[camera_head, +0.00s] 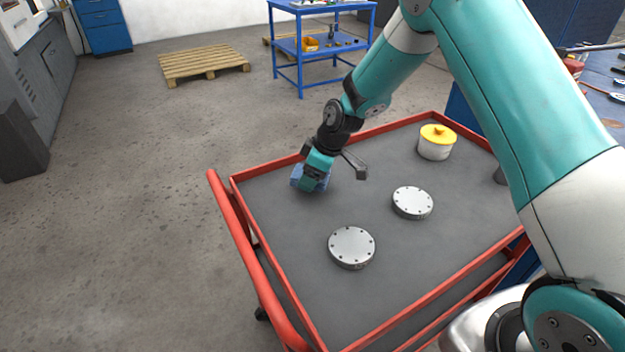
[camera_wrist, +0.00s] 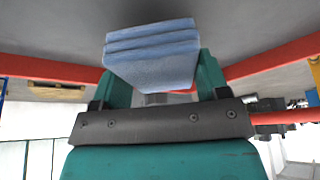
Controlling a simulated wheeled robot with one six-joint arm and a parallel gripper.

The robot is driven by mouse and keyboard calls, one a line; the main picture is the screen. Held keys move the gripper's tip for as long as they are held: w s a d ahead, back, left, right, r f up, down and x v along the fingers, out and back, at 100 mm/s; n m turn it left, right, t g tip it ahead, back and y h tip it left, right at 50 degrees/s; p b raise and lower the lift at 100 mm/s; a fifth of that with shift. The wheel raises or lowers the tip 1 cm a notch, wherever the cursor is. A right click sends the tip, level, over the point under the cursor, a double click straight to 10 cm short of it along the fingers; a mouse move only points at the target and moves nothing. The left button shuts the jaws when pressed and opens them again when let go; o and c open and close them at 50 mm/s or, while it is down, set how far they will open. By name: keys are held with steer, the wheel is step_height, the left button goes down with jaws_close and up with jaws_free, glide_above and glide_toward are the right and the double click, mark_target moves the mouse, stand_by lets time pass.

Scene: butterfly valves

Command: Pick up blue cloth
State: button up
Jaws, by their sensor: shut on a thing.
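The blue cloth (camera_wrist: 152,55) is a folded stack of light blue layers, seen between the two teal fingers of my gripper (camera_wrist: 155,82) in the wrist view. My gripper is shut on it. In the head view, my gripper (camera_head: 317,172) is at the far left part of the cart's grey top, and the blue cloth (camera_head: 298,178) shows partly around its fingers. Part of the cloth is hidden by the gripper. I cannot tell whether the cloth touches the cart top or is just above it.
The cart has a red raised rim (camera_head: 262,245).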

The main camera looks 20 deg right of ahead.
step_height(320, 180, up, 18)
steer(key=shift+b, duration=0.45)
steer(key=shift+f, duration=0.1)
steer(key=shift+o, duration=0.8)
